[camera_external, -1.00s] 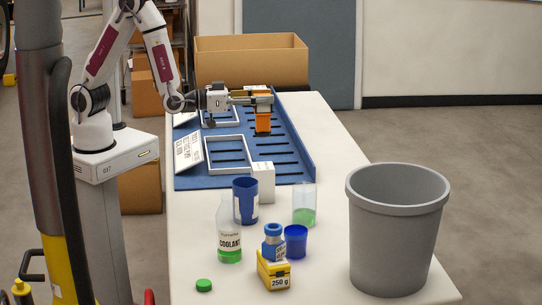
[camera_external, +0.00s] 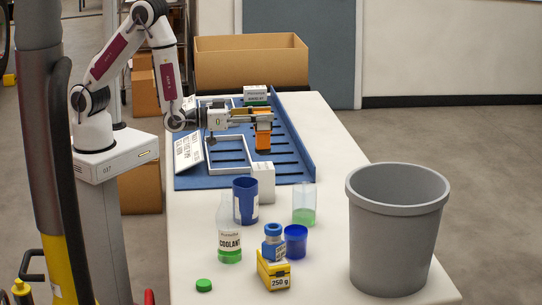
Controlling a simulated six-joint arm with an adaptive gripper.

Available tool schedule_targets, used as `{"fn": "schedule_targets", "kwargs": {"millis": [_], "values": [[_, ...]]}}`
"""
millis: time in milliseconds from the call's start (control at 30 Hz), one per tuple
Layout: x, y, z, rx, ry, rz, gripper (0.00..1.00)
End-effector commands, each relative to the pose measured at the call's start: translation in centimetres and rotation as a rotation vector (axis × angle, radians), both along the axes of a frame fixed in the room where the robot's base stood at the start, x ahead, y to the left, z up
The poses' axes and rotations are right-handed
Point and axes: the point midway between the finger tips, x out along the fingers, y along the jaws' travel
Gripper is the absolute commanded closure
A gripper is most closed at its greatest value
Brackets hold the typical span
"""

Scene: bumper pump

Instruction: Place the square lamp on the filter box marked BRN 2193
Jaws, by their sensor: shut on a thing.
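My gripper (camera_external: 265,116) is shut on an orange, block-like thing (camera_external: 263,136), which is probably the square lamp. It hangs upright below the fingers, over the slotted blue tray (camera_external: 300,160); I cannot tell if it touches the tray. The markings are too small to read, so I cannot tell which box is BRN 2193.
A white rectangular frame (camera_external: 210,155) and a tilted lettered panel (camera_external: 188,153) are at the tray's left. A cardboard box (camera_external: 250,65) is behind.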

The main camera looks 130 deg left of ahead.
Motion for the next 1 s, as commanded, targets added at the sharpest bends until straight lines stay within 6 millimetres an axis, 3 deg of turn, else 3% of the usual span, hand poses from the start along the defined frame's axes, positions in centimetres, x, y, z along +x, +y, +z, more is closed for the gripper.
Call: {"fn": "schedule_targets", "kwargs": {"millis": [233,700,1000], "values": [[0.0,0.0,-0.4,0.001,-0.001,0.0,1.0],[0.0,0.0,-3.9,0.001,-0.001,0.0,1.0],[0.0,0.0,-4.1,0.001,-0.002,0.0,1.0]]}}
